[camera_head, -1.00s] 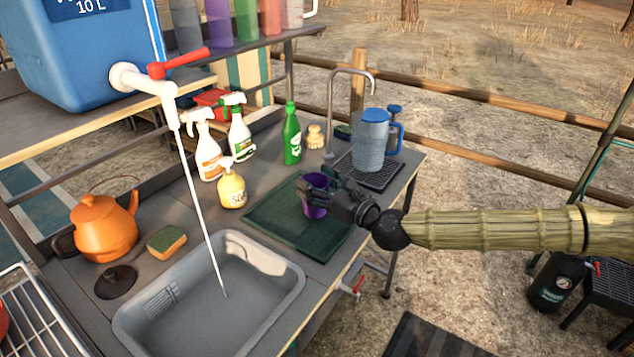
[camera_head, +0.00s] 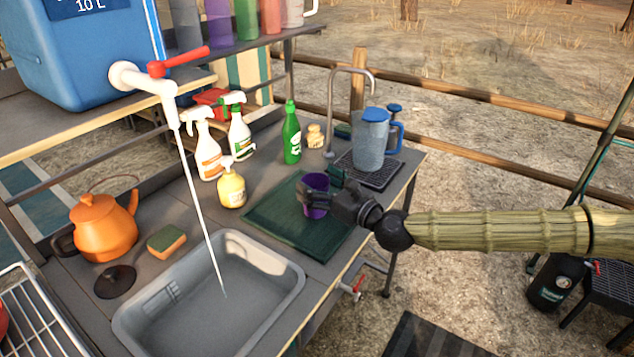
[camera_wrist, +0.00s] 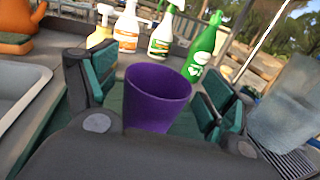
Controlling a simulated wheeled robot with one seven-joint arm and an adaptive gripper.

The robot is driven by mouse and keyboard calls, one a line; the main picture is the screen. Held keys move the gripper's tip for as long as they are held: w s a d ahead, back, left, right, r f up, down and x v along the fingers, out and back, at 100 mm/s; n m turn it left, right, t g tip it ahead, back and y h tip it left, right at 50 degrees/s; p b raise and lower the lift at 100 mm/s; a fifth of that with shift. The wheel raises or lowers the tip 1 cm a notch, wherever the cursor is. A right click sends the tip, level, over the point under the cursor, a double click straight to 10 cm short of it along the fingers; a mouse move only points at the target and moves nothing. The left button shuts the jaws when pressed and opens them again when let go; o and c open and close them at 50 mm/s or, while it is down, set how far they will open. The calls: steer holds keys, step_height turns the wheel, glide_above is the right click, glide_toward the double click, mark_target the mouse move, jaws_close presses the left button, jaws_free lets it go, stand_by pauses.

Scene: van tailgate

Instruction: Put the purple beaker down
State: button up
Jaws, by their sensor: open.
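The purple beaker (camera_head: 316,196) stands upright on the dark green mat (camera_head: 270,222) beside the sink. In the wrist view the beaker (camera_wrist: 156,97) sits between the two fingers, with its open rim facing up and its lower part hidden by my gripper's body. My gripper (camera_head: 318,188) is open around the beaker. In the wrist view the finger pads of my gripper (camera_wrist: 158,92) stand apart from the beaker's sides, with gaps on both sides.
A blue-lidded jug (camera_head: 370,145) stands on a black rack to the right. A green bottle (camera_head: 291,137), spray bottles (camera_head: 207,152) and a yellow soap bottle (camera_head: 231,188) stand behind the mat. The grey sink (camera_head: 215,300) lies to the left. The mat's front is clear.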

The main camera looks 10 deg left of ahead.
steer(key=b+v, duration=0.1)
steer(key=v, duration=1)
steer(key=shift+d+b, duration=0.2)
steer(key=shift+b, duration=0.15)
